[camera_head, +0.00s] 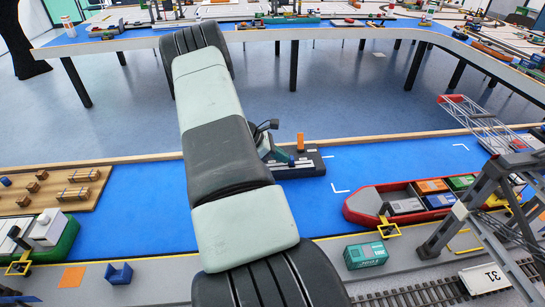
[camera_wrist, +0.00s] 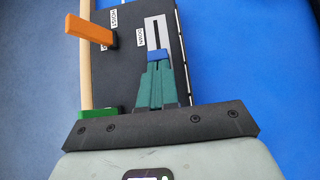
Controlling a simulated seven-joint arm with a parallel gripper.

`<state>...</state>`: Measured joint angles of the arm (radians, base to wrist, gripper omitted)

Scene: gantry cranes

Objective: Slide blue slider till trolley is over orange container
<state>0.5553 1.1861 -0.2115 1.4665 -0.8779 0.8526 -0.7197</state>
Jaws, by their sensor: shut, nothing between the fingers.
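The blue slider (camera_wrist: 158,55) sits in a pale slot of the black control box (camera_wrist: 128,60), with a printed label beside the slot. My gripper (camera_wrist: 161,66) is shut, its teal fingertips right at the slider's near side; whether they touch it I cannot tell. In the head view my arm hides part of the control box (camera_head: 312,166). The orange container (camera_head: 432,186) lies in the red ship at the right, between a grey and a green one. The grey gantry crane (camera_head: 485,190) stands beside the ship; I cannot make out its trolley clearly.
An orange lever (camera_wrist: 90,30) stands up from the same box, left of the slider. A green part (camera_wrist: 97,113) is at its near left corner. A teal container (camera_head: 366,254) stands on the quay. A wooden rail borders the table's far edge. Blue surface right of the box is clear.

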